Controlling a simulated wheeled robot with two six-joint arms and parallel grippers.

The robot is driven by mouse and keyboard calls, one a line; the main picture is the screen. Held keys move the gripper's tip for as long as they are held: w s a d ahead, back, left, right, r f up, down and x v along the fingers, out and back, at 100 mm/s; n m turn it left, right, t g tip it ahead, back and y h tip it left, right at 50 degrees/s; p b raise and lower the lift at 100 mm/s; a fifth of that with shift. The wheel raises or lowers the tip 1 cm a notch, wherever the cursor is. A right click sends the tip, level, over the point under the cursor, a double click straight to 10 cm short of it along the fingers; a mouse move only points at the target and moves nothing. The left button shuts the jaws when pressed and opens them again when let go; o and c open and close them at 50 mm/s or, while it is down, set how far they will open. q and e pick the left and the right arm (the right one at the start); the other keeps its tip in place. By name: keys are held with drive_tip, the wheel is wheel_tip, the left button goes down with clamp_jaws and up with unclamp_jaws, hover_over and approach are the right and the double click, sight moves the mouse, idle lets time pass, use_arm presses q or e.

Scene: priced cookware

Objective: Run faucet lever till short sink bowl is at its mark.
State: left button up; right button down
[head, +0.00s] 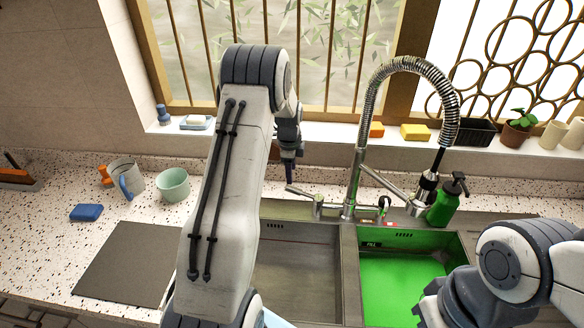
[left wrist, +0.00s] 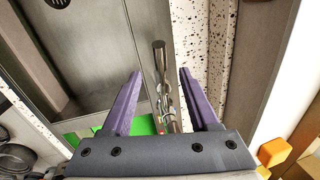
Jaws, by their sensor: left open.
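The metal faucet lever (head: 302,193) sticks out to the left from the faucet base behind the sink. My left gripper (head: 289,176) is above the lever's free end, fingers pointing down. In the left wrist view the open purple fingers (left wrist: 160,72) have the lever (left wrist: 159,58) in the gap between them; contact cannot be told. The right sink bowl (head: 400,285) is bright green inside, with a small dark label at its upper left wall. Whether the green is liquid is unclear. The left bowl (head: 300,270) is grey and looks empty. My right gripper (head: 432,306) is partly in view, its fingers unclear.
The spring-hose faucet (head: 360,130) arches over the right bowl. A green soap bottle (head: 446,200) stands behind that bowl. Sponges and plant pots line the window sill (head: 350,134). A cup (head: 173,185), mug (head: 126,178) and blue sponge (head: 87,212) are on the left counter.

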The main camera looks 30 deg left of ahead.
sight(292, 188)
use_arm(q)
drive_tip(key=f+b, duration=0.1)
drive_tip(key=f, duration=0.2)
drive_tip(key=w+f+b, duration=0.1)
drive_tip(key=f+b, duration=0.1)
drive_tip(key=f, duration=0.1)
drive_tip(key=f+b, duration=0.2)
drive_tip(key=f, duration=0.1)
drive_tip(key=shift+w+a, duration=0.2)
drive_tip(key=shift+w, duration=0.1)
drive_tip(key=shift+c, duration=0.3)
clamp_jaws()
